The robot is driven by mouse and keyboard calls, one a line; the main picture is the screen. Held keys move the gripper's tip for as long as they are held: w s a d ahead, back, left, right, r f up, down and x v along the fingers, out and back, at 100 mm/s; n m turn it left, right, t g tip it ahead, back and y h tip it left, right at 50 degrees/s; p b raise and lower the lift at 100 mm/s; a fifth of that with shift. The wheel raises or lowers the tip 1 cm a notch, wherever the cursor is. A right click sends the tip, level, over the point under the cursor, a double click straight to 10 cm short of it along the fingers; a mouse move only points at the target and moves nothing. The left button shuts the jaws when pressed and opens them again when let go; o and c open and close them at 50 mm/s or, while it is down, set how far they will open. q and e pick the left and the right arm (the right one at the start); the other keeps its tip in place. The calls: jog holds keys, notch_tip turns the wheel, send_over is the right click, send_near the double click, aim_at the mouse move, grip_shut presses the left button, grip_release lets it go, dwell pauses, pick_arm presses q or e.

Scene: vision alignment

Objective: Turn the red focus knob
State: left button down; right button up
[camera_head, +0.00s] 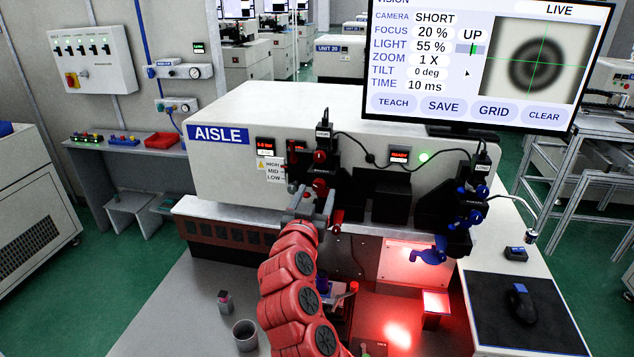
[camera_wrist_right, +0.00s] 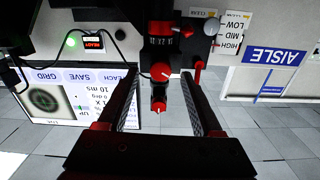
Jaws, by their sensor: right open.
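The left camera unit on the white AISLE machine (camera_head: 258,158) carries several red knobs. One red knob (camera_head: 320,157) sits high on it, another (camera_head: 320,184) is just above my right gripper (camera_head: 313,202). In the wrist view two red knobs, an upper one (camera_wrist_right: 160,72) and a lower one (camera_wrist_right: 158,106), appear between the spread fingers of my right gripper (camera_wrist_right: 160,80). The gripper is open, with a gap on each side of the knobs. I cannot tell which knob is the focus one. The monitor (camera_head: 436,103) reads focus 20 % over a blurred dark ring. My left gripper is not in view.
A second camera unit with blue knobs (camera_head: 428,256) stands to the right, above a red-lit area. A grey cup (camera_head: 245,335) and a small bottle (camera_head: 224,300) stand on the bench at lower left.

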aim_at(319, 184)
jog(key=shift+w+d, duration=0.15)
jog(key=shift+w, duration=1)
grip_shut()
